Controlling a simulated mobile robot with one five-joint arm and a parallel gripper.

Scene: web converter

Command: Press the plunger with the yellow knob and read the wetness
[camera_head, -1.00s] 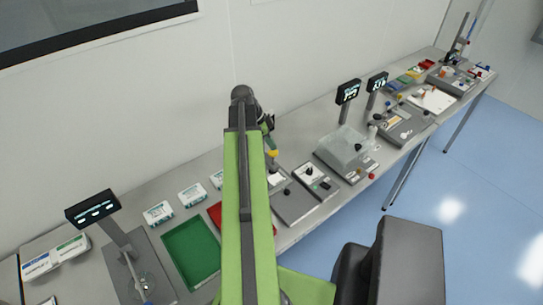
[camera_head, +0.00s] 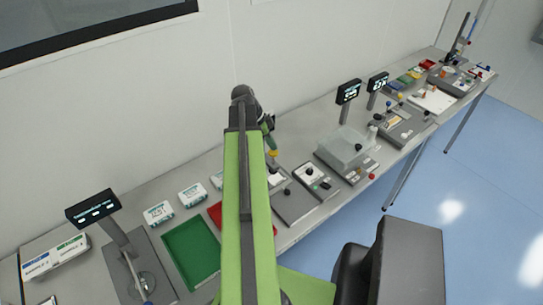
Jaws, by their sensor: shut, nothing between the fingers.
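A yellow knob (camera_head: 272,153) shows just right of my green arm, above a grey device (camera_head: 292,206) on the bench. Its plunger shaft is mostly hidden. My gripper (camera_head: 269,142) is shut and points down just above the yellow knob. At this size I cannot tell whether the tips touch it. My arm hides part of the gripper and of the device. A small display on a post (camera_head: 348,91) is lit at the right, with a second lit display (camera_head: 378,81) beyond it. Their text is too small to read.
At the left are a display on a post (camera_head: 92,208), a green tray (camera_head: 190,252), a partly hidden red tray (camera_head: 214,215) and white boxes (camera_head: 158,213). A clear-covered device (camera_head: 342,152) stands right of the gripper. The wall is close behind the bench.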

